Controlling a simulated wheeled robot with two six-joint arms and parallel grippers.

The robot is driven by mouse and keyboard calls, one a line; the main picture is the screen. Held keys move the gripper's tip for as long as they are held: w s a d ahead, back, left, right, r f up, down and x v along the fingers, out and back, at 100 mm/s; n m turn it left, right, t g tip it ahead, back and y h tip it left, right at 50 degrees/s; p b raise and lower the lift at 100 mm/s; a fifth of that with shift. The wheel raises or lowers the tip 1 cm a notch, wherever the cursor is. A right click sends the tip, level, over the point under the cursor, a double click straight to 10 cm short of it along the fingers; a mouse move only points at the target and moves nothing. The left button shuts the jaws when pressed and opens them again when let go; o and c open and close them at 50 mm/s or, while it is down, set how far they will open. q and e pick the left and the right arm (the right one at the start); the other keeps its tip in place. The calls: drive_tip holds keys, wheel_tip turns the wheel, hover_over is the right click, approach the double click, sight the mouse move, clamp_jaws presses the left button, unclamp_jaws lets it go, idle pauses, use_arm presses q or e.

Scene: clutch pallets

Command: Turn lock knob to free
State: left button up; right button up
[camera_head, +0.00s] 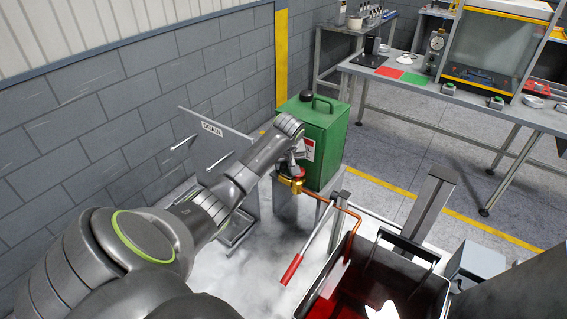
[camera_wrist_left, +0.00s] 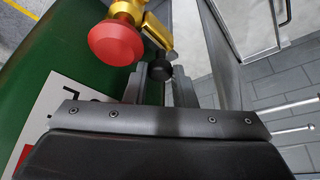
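A green tank (camera_head: 322,136) stands by the wall, with a brass valve (camera_head: 291,184) low on its side. In the left wrist view the brass fitting (camera_wrist_left: 160,30) carries a round red knob (camera_wrist_left: 117,43) and a small black knob (camera_wrist_left: 158,65). I cannot tell for sure which one is the lock knob. My left gripper (camera_head: 297,158) is at the valve. In the left wrist view its two fingers (camera_wrist_left: 165,80) stand apart, with the black knob between or just beyond their tips. Contact with it is not clear. My right gripper is not in view.
A workbench (camera_head: 415,83) is at the back.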

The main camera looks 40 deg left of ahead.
use_arm(q)
clamp_jaws()
